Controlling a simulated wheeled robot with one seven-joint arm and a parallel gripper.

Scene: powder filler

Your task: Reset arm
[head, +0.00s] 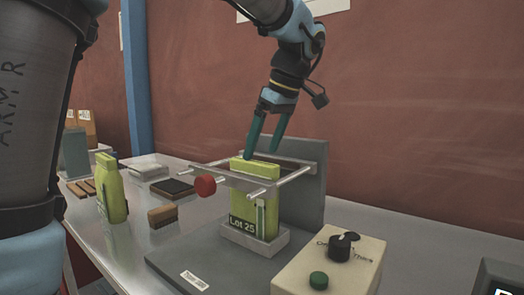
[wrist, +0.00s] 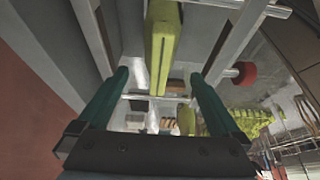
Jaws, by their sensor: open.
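My gripper (head: 263,152) is open and empty, its two green fingers pointing down just above the filler's frame. In the wrist view, my gripper (wrist: 163,85) shows its fingers spread apart with nothing held between them. A yellow-green container labelled "Lot 25" (head: 241,210) stands upright in the filler's grey holder, under the metal rails. The container also shows in the wrist view (wrist: 161,40), beyond the fingers. The fingertips are close to its top in the head view; I cannot tell the exact gap.
The powder filler's rails (head: 285,180) and red knob (head: 205,186) are close below my gripper. A control box (head: 325,268) with a black dial and green button stands in front. A green bottle (head: 111,190), a brush-like block (head: 162,215) and trays stand left on the table.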

